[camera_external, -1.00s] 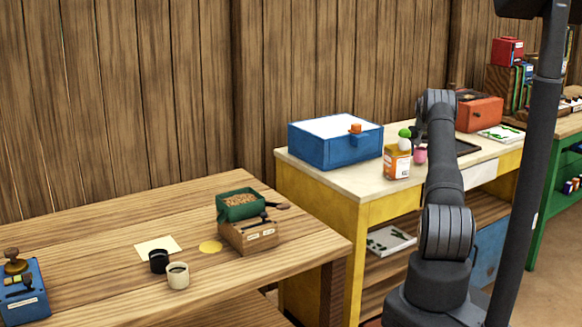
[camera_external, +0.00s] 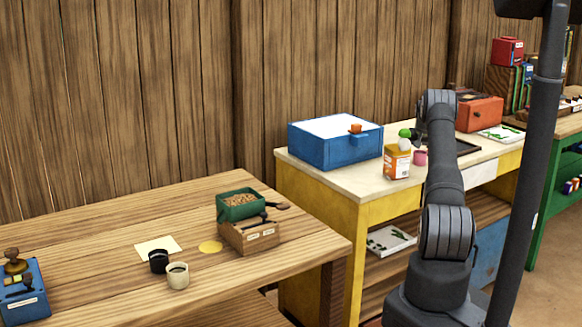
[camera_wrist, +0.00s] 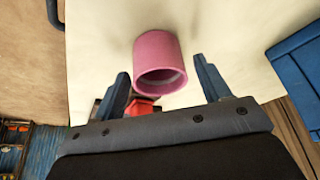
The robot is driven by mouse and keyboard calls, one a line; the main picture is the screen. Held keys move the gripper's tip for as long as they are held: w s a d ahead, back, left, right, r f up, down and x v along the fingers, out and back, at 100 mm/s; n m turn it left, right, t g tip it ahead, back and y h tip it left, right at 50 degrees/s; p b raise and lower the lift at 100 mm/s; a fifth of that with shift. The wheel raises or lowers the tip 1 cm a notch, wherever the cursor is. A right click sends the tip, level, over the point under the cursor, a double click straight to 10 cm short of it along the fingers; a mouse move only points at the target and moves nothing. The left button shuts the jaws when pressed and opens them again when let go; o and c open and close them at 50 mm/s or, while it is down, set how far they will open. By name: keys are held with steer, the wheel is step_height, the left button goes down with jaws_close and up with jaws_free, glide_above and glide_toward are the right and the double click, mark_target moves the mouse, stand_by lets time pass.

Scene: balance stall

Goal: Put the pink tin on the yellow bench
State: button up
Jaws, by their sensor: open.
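The pink tin (camera_external: 420,158) stands on the pale top of the yellow bench (camera_external: 345,188), just right of an orange-and-white jar. In the wrist view the tin (camera_wrist: 159,64) lies ahead of and between my fingertips, with its open mouth facing me. My gripper (camera_wrist: 163,82) is open, with a gap on either side of the tin and neither finger seen touching it. In the external view my gripper is mostly hidden behind my arm.
A blue box (camera_external: 338,148) is further left, a red box (camera_external: 480,114) further right. A dark tray (camera_external: 465,147) lies behind my arm. The bench's front left is clear.

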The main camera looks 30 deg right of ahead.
steer(key=v, duration=1.1)
steer(key=shift+r, duration=0.25)
steer(key=x, duration=1.2)
steer(key=shift+s+f, duration=0.1)
steer(key=shift+f, duration=0.05)
step_height(320, 180, up, 2)
steer(key=shift+r, duration=0.55)
steer(key=shift+f, duration=0.15)
